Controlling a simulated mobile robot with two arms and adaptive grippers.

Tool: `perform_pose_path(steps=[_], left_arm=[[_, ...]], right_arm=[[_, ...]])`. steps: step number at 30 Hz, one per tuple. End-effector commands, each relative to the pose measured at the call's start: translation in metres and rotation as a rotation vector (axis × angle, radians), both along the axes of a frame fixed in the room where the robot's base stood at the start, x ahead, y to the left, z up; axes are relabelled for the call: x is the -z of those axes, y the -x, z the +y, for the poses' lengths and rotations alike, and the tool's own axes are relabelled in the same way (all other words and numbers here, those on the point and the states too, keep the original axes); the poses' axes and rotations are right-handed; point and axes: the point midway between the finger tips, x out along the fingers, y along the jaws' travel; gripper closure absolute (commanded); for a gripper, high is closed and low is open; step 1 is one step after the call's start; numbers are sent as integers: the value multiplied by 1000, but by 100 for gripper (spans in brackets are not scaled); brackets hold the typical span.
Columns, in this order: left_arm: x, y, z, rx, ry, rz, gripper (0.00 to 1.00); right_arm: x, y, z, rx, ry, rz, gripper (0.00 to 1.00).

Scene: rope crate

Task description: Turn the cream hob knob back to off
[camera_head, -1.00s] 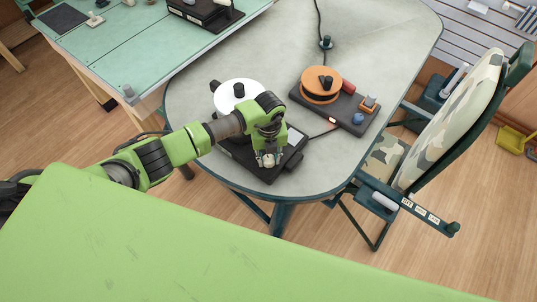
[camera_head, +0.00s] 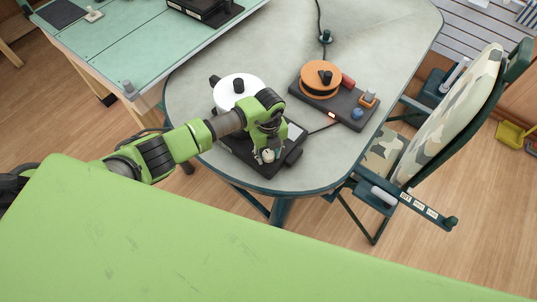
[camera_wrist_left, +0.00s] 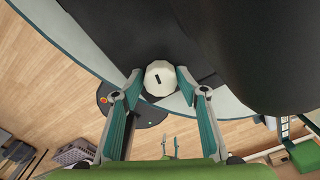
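The cream hob knob (camera_head: 268,156) is on the front of the black hob (camera_head: 241,149), which carries a white pot (camera_head: 240,90). In the left wrist view the round knob (camera_wrist_left: 160,79) shows a short dark mark lying nearly across the picture. My left gripper (camera_head: 267,155) points down over it, and the fingertips (camera_wrist_left: 161,76) close in on opposite sides of the knob. They appear to touch it. The hob's far part is partly hidden by my left arm. My right gripper is not in view.
A camouflage folding chair (camera_head: 455,120) stands right of the grey table (camera_head: 200,80). A green surface (camera_head: 200,240) fills the foreground.

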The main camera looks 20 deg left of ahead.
Motion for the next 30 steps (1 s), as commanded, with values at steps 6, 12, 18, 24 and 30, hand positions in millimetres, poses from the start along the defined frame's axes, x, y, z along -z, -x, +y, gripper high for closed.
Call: perform_pose_path(steps=[6, 12, 18, 24, 30], left_arm=[[3, -2, 2, 218, -2, -4, 62], [2, -1, 2, 473, -1, -3, 62], [-1, -1, 2, 527, 0, -2, 62], [0, -1, 2, 535, -1, -3, 62], [3, -3, 3, 770, -2, -5, 62]], right_arm=[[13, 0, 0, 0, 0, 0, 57], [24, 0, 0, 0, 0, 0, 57], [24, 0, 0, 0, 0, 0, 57], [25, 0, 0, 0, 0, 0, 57], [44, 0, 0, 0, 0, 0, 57]])
